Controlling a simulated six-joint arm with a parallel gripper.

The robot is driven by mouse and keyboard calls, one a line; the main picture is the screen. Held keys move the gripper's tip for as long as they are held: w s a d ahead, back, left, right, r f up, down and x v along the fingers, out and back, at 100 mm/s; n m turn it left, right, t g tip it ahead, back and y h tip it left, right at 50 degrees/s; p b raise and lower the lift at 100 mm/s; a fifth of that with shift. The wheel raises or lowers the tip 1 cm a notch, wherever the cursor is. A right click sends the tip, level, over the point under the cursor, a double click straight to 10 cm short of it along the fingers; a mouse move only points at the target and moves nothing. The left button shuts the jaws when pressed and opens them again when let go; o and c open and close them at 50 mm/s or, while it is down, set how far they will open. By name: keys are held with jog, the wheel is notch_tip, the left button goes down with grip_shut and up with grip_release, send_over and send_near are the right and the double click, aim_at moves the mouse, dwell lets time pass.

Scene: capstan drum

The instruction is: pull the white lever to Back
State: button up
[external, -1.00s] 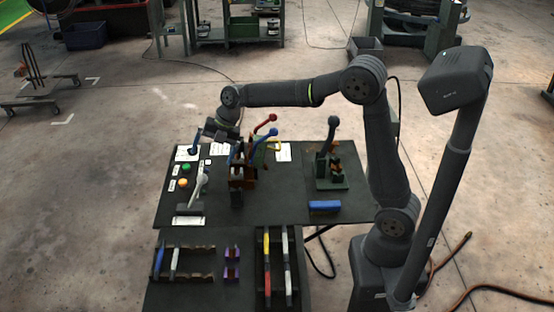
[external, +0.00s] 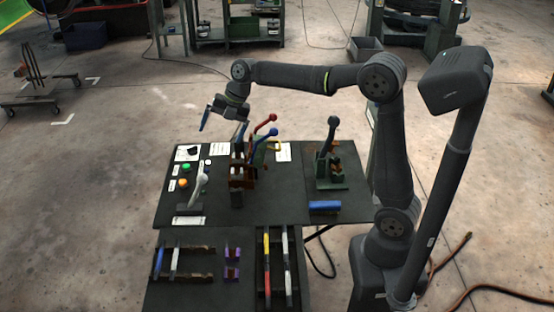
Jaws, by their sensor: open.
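The white lever (external: 199,186) stands at the left of the dark table, on a dark base, its rounded grey-white top pointing up and slightly away from the camera. Its position names are too small to read. My gripper (external: 206,116) hangs in the air above the far left table edge, beyond the lever and clear of it. It is open, and a blue finger-like part points down at its left. I see nothing held in it, though the jaws are small in the picture.
Beside the lever are a green button (external: 186,168), an orange button (external: 183,183) and a black knob (external: 194,151). A red-topped lever (external: 271,118) and a blue-topped lever (external: 272,131) rise to the right. A dark lever (external: 333,122) stands farther right.

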jog(key=shift+w+d+r, duration=0.1)
jog(key=shift+d+r, duration=0.2)
jog(key=shift+r, duration=0.35)
